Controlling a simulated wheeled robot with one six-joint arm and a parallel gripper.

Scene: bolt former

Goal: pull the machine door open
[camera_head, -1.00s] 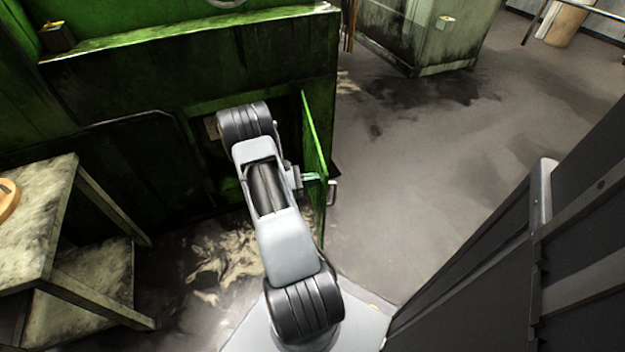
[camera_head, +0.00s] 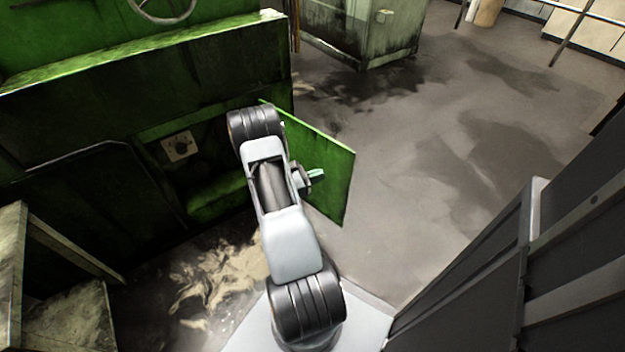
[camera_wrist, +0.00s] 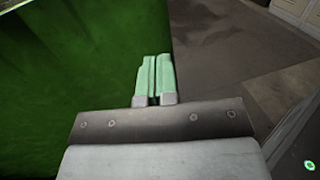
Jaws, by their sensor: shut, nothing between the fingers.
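The green machine door (camera_head: 328,172) stands swung wide open from the right side of the machine's opening (camera_head: 208,165). In the wrist view the door (camera_wrist: 80,70) fills the left side as a flat green panel. My gripper (camera_head: 317,175) is in front of the door's inner face, with its fingers pointing right. In the wrist view the two pale green fingers of my gripper (camera_wrist: 153,78) are together and empty, beside the door's edge. I cannot tell whether they touch the door. My arm covers the hinge side and part of the opening. The door's handle is not visible now.
The green machine body (camera_head: 80,120) fills the left. A worn table (camera_head: 12,260) stands at the lower left. A green cabinet (camera_head: 365,35) stands at the back. The grey floor (camera_head: 430,180) right of the door is clear.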

